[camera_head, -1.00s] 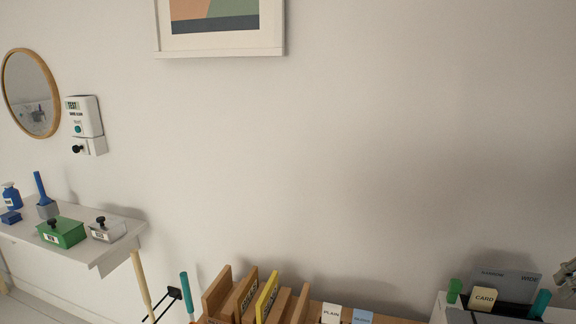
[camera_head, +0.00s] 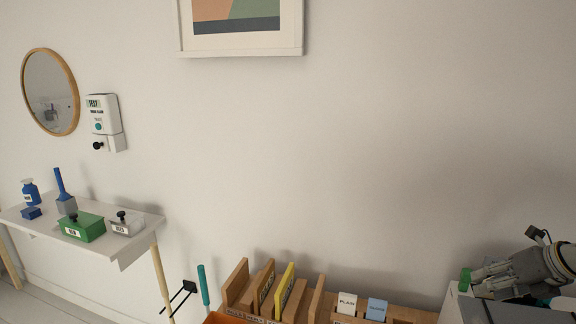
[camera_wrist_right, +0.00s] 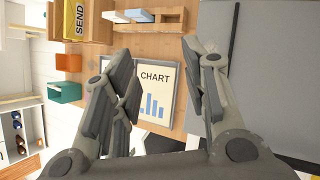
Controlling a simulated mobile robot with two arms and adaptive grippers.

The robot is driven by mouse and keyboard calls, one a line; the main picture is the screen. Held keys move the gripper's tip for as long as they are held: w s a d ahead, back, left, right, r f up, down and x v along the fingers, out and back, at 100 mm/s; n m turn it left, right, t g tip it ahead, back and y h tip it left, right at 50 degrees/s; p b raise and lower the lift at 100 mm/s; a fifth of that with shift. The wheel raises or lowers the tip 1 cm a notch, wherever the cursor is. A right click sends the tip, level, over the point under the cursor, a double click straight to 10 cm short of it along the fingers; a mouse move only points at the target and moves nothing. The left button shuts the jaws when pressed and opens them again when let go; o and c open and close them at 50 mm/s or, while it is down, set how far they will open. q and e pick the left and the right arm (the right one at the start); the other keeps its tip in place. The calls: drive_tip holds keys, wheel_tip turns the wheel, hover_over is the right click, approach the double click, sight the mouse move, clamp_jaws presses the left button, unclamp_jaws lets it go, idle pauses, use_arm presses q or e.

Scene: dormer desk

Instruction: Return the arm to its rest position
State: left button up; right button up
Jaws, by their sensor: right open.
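My right gripper (camera_head: 484,278) is at the lower right of the head view, over the grey-topped box at the desk's right end. In the right wrist view its two fingers (camera_wrist_right: 160,85) are spread apart with nothing between them. Beyond the fingers, a sheet marked CHART (camera_wrist_right: 156,78) lies on the wooden desk. The gap between fingers and sheet cannot be judged exactly. My left gripper is in neither view.
A wooden rack with upright slats (camera_head: 268,290) and cards marked PLAIN (camera_head: 346,304) stand on the desk. A white side shelf (camera_head: 130,246) holds a green box (camera_head: 84,228) and blue items. A large grey panel (camera_wrist_right: 275,80) lies beside the gripper.

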drive_tip(key=a+r+m+t+y, duration=0.2)
drive_tip(key=a+m+t+y, duration=0.25)
drive_tip(key=a, duration=0.85)
drive_tip(key=a+r+m+t+y, duration=0.2)
drive_tip(key=a+m+t+y, duration=0.25)
drive_tip(key=a, duration=0.75)
drive_tip(key=s+d+f+m+g+h, duration=0.1)
drive_tip(key=s+d+f+m+h, duration=0.3)
drive_tip(key=f+m+h, duration=0.5)
drive_tip(key=s+d+f+m+g+h, duration=0.1)
drive_tip(key=s+d+f+m+h, duration=0.3)
drive_tip(key=f+m+h, duration=0.5)
drive_tip(key=s+a+f+m+g+y, duration=0.3)
drive_tip(key=s+f+g, duration=0.2)
drive_tip(key=s, duration=0.5)
drive_tip(key=s+a+f+m+g+y, duration=0.25)
drive_tip(key=s+f+g, duration=0.25)
drive_tip(key=s, duration=0.6)
wheel_tip(320, 180, down, 28)
drive_tip(key=s+f+g, duration=0.1)
drive_tip(key=s, duration=0.2)
drive_tip(key=s+d+f+g, duration=0.1)
drive_tip(key=s+d+f, duration=0.2)
drive_tip(key=s+f, duration=1.1)
drive_tip(key=shift+s+g, duration=0.3)
drive_tip(key=shift+s, duration=0.65)
drive_tip(key=shift+c, duration=0.6)
drive_tip(key=shift+s, duration=0.15)
